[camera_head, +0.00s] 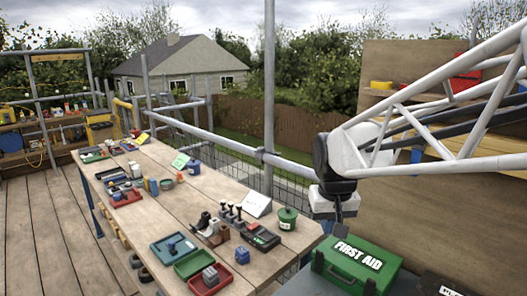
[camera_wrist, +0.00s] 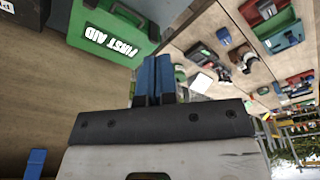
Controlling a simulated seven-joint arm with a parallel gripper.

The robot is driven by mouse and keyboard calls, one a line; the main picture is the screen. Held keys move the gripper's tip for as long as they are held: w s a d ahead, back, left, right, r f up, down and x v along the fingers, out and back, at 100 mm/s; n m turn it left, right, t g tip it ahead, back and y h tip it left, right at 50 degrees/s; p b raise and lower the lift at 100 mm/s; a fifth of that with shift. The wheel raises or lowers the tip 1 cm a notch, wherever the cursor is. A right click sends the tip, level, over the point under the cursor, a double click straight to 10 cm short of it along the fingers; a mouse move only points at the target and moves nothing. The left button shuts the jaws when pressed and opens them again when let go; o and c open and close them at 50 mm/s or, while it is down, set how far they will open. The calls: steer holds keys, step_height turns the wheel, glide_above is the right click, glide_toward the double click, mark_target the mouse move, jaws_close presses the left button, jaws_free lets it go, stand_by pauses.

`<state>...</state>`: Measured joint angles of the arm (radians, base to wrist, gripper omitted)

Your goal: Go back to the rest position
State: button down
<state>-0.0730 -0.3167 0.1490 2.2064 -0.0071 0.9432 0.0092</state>
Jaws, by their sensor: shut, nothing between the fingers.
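My gripper (camera_head: 338,224) hangs at the end of my white lattice arm at the right of the head view, above the green first aid box (camera_head: 352,268). In the wrist view my gripper's blue fingers (camera_wrist: 153,78) are together with nothing between them. The first aid box (camera_wrist: 112,28) shows beyond them at upper left, apart from the fingertips. No roof tile is seen in my gripper.
A long wooden workbench (camera_head: 150,215) with trays, tins and tools runs along the left. Its near end holds a red tray (camera_head: 209,280) and a green tin (camera_head: 287,218). A scaffold pole (camera_head: 268,100) stands behind. Decking (camera_head: 40,240) at left is clear.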

steer(key=s+d+f, duration=0.1)
steer(key=s+d, duration=0.1)
steer(key=s, duration=0.8)
steer(key=s+d+f+m, duration=0.1)
steer(key=s+d+f, duration=0.1)
steer(key=s, duration=0.7)
steer(key=shift+s+f+t, duration=0.25)
steer(key=shift+s+t, duration=0.1)
steer(key=shift+t, duration=0.05)
steer(key=shift+w, duration=0.1)
